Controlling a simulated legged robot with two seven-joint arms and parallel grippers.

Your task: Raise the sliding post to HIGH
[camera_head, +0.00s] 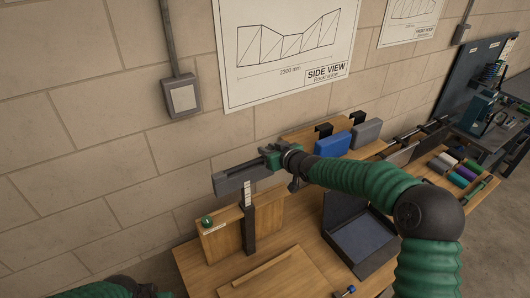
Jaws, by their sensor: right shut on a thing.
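The sliding post (248,228) is a dark upright with a pale scale strip near its top. It stands against a wooden board on the bench. A grey horizontal bar (232,180) sits across the top of the post. My right gripper (269,161) reaches in from the right and is shut at the right end of this bar; its fingertips are small and partly hidden. The scale markings are too small to read. My left arm shows at the bottom left edge, with the dark end of the left gripper (146,291) partly cut off, its jaws unclear.
A green knob (207,221) sits on the wooden board (218,243) left of the post. A dark open case (362,238) lies on the bench to the right. Blue (333,144) and grey (366,132) blocks stand behind my right arm. The brick wall is close behind.

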